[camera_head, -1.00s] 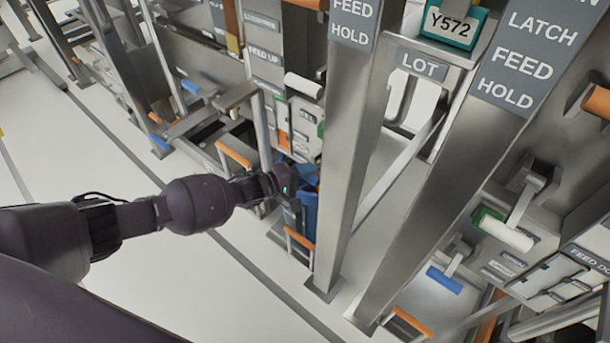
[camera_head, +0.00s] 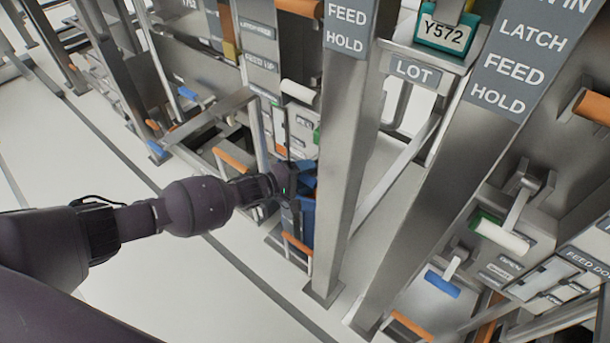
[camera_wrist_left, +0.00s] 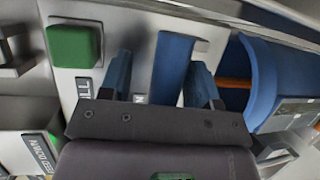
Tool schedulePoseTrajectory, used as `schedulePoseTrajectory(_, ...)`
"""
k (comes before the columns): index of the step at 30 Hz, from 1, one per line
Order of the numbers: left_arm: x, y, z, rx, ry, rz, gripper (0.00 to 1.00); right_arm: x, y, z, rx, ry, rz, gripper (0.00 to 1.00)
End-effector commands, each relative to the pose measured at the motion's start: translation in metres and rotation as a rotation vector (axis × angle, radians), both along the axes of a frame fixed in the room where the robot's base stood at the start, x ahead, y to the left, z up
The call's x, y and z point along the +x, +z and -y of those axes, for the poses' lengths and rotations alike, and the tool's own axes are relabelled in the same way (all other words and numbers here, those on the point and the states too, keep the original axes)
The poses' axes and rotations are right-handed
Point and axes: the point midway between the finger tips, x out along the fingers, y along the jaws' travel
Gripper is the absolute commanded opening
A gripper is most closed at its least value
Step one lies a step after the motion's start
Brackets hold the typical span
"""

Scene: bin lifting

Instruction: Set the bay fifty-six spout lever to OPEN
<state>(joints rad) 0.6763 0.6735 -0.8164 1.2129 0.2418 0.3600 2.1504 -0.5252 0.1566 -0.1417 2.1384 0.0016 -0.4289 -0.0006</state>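My left gripper (camera_head: 296,190) reaches in from the left to the panel beside a steel post in the head view. In the left wrist view its two fingers (camera_wrist_left: 160,80) are spread apart. A blue lever-like bar (camera_wrist_left: 173,68) stands between them, nearer the right finger; a gap shows on its left. I cannot tell whether the right finger touches it. The bay number is not readable, so I cannot confirm this is bay fifty-six's spout lever. My right gripper is not in view.
A green block (camera_wrist_left: 74,46) sits left of the fingers, and a blue rounded bin (camera_wrist_left: 262,82) sits right. Steel posts (camera_head: 345,150) stand close to the right of my gripper. An orange handle (camera_head: 232,160) juts out nearby. The floor (camera_head: 150,285) at lower left is clear.

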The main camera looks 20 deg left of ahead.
Motion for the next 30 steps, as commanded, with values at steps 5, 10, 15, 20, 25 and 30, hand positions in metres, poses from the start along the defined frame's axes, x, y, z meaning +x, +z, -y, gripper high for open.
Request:
schedulePoseTrajectory(5, -0.001, 0.000, 0.001, -0.001, -0.001, -0.001, 0.55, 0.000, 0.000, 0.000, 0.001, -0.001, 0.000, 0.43)
schedulePoseTrajectory(10, -0.001, -0.002, 0.000, 0.000, -0.001, -0.004, 0.55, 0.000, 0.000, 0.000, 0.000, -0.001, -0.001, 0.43)
schedulePoseTrajectory(15, -0.006, -0.002, -0.004, 0.002, 0.000, -0.005, 0.55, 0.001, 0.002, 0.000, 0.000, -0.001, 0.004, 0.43)
schedulePoseTrajectory(20, -0.021, 0.003, -0.019, 0.004, 0.001, -0.003, 0.55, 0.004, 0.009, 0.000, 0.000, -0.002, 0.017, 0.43)
schedulePoseTrajectory(25, -0.044, 0.009, -0.040, 0.003, 0.000, -0.002, 0.55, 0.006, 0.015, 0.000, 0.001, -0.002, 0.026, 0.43)
schedulePoseTrajectory(30, -0.064, 0.012, -0.058, 0.003, 0.000, -0.002, 0.55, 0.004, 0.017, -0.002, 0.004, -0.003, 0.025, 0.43)
